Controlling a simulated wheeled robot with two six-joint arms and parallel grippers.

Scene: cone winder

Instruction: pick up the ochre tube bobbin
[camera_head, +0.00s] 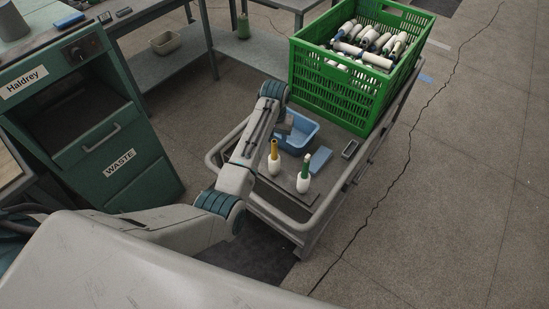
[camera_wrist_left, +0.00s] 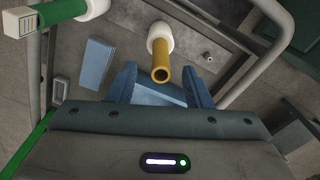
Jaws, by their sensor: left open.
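The ochre tube bobbin (camera_head: 273,158) stands upright on the grey cart top, with white yarn around its lower part. In the left wrist view the ochre tube (camera_wrist_left: 161,74) points toward the camera, its open end showing just ahead of and between my fingertips. My left gripper (camera_wrist_left: 160,85) is open and empty. My right gripper is not in view.
A green tube bobbin (camera_head: 304,176) stands close to the right. A blue bin (camera_head: 309,128), a blue block (camera_head: 320,160) and a small metal tray (camera_head: 350,149) are on the cart. A green crate (camera_head: 342,88) of bobbins stands at the far end. A rail (camera_head: 262,213) edges the cart.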

